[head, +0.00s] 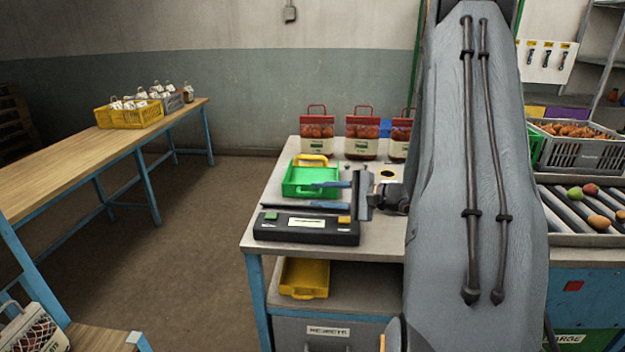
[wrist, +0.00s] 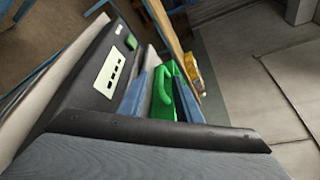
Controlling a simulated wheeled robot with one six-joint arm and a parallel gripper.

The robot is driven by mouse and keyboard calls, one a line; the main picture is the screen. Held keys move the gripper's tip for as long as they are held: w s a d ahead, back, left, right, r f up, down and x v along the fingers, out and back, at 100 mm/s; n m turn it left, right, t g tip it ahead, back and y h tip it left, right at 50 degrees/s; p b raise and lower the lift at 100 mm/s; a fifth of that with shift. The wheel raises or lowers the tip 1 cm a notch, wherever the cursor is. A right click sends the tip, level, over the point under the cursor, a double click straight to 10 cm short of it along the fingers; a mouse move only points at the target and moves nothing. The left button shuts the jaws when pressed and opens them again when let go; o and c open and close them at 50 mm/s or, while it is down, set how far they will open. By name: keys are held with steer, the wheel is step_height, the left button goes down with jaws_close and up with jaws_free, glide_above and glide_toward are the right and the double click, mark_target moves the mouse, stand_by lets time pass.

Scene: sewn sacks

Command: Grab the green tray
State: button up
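The green tray (head: 300,176) lies on the grey-topped table in the head view, behind a black scale. My gripper (head: 315,195) reaches in from the right, its two bluish fingers apart and pointing left at the tray's front side. In the wrist view, part of the green tray (wrist: 162,88) with a handle-like loop shows between the open fingers of my gripper (wrist: 161,76). The fingers do not look closed on it; whether either one touches it I cannot tell.
The black scale (head: 306,230) stands close in front of the fingers. A yellow handled item (head: 312,159) sits behind the tray. Red-topped bags (head: 317,130) stand at the back. A yellow tray (head: 304,278) is on the lower shelf. Floor left of the table is clear.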

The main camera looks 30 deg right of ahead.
mark_target(310, 193)
steer(key=shift+p+x, duration=0.65)
steer(key=shift+x, duration=1.1)
